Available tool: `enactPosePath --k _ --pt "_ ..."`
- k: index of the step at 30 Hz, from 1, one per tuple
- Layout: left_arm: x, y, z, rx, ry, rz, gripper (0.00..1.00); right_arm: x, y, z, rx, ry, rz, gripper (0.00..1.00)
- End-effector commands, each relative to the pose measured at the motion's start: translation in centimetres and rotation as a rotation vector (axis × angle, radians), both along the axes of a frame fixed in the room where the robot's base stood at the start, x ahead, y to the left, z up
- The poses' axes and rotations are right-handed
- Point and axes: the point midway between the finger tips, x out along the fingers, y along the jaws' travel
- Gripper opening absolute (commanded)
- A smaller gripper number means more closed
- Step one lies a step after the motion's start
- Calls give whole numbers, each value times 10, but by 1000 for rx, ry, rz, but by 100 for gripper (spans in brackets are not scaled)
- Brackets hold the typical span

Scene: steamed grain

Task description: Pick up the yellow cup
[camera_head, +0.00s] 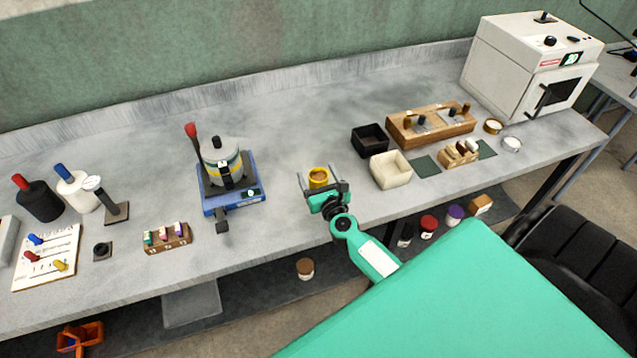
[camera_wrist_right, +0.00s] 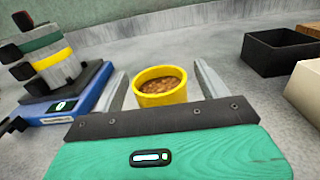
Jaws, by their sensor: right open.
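The yellow cup (camera_head: 318,177) stands upright on the grey table near its front edge. In the right wrist view the yellow cup (camera_wrist_right: 161,88) holds brown grain-like contents. My right gripper (camera_head: 322,184) is open, with one finger on each side of the cup; in the right wrist view the right gripper (camera_wrist_right: 163,88) shows the cup between its fingers, with a small gap at each side. My left gripper is not in view.
A blue-based device (camera_head: 230,197) with a pot stands left of the cup. A cream box (camera_head: 390,170) and a black box (camera_head: 370,140) stand to the right. A wooden rack (camera_head: 167,240) lies farther left. The table behind the cup is clear.

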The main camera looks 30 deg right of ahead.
Motion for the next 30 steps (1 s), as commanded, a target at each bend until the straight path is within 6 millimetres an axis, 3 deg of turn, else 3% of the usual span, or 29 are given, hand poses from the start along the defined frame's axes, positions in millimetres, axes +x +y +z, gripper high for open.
enactPosePath --k 4,12,24,30 --pt "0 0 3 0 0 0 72 13 -3 0 1 1 -1 76" --pt "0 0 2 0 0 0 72 14 -4 -1 1 1 -1 76" --pt "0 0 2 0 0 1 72 14 -3 -1 1 1 -1 0" --pt "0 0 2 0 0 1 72 14 -3 -1 1 1 -1 0"
